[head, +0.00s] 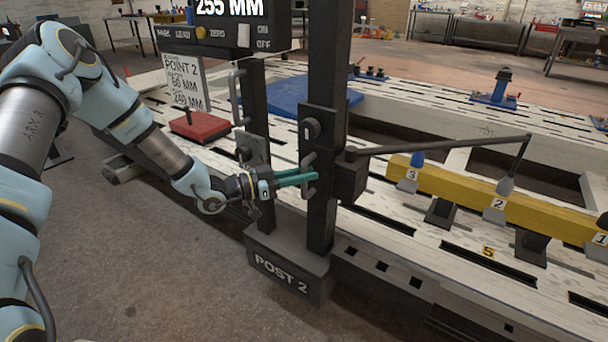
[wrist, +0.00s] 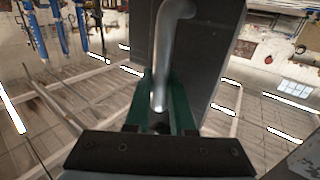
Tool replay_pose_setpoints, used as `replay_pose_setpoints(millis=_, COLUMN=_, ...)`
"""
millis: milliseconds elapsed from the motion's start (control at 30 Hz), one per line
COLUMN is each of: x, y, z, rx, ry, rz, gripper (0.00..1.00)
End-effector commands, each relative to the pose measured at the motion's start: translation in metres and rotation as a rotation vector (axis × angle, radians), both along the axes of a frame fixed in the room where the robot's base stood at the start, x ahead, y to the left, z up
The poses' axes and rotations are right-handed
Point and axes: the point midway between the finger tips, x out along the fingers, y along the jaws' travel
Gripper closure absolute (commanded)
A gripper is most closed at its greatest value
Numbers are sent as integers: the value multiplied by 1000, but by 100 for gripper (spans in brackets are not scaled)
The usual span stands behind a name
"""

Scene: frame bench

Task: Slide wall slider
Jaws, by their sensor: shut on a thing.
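The slider (head: 350,178) is a dark block on the upright post marked POST 2 (head: 328,60). It has a round knob (head: 311,130) and a grey bar handle (head: 307,160). My gripper (head: 314,177) has green fingers and is shut on the handle at the post's left face. In the wrist view the handle (wrist: 172,60) runs down between the green fingers (wrist: 160,112). A thin arm (head: 440,147) reaches right from the slider, and its hanging probe tip (head: 505,187) is at the yellow beam's point 2.
A display (head: 232,15) at the top reads 255 MM. A sign (head: 185,85) below it shows POINT 2, apparently with 60 MM and 240 MM. The yellow beam (head: 455,190) lies on the slotted bench. A second dark post (head: 257,100) stands left of the slider.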

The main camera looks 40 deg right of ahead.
Motion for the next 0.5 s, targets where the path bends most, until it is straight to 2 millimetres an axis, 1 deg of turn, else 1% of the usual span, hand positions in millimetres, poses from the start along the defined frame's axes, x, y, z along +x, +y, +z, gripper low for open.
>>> replay_pose_setpoints(millis=67, x=0, y=0, z=2, rx=1, ry=0, rz=1, gripper=100)
replay_pose_setpoints(millis=167, x=1, y=0, z=18, rx=-1, ry=-2, rz=1, gripper=100)
replay_pose_setpoints(millis=300, x=1, y=0, z=57, rx=-4, ry=-5, rz=0, gripper=100)
replay_pose_setpoints(millis=400, x=1, y=0, z=82, rx=-3, ry=-3, rz=0, gripper=100)
replay_pose_setpoints(millis=500, x=1, y=0, z=98, rx=-3, ry=-2, rz=1, gripper=100)
